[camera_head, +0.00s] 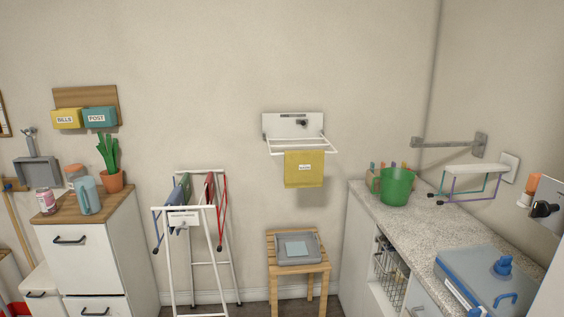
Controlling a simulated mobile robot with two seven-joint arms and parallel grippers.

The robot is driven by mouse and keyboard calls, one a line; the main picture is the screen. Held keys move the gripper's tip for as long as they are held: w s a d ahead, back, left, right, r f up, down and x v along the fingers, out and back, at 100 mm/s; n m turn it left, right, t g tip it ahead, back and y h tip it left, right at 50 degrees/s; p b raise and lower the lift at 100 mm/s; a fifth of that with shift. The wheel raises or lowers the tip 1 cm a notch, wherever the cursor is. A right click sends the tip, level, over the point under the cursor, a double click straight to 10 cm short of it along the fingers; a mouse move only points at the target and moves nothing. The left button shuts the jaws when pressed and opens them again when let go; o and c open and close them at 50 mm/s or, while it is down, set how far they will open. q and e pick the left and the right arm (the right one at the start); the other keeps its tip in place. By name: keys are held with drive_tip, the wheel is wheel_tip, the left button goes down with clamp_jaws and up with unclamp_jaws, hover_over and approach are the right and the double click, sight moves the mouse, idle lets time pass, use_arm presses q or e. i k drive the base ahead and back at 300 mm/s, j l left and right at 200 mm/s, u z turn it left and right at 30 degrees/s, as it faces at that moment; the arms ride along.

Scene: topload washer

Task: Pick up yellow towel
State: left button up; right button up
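A yellow towel (304,170) hangs over the front bar of a white wall-mounted rack (292,128) in the middle of the view. Neither of my grippers shows in the head view.
A wooden stool (297,268) with a grey tray (298,247) stands below the towel. A white drying rack (205,250) stands to its left. On the right, a speckled counter (418,232) carries a green bucket (397,187) and a blue-lidded box (489,279).

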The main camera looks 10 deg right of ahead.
sight(302, 168)
drive_tip(key=i+j+u, duration=0.15)
drive_tip(key=i, duration=1.2)
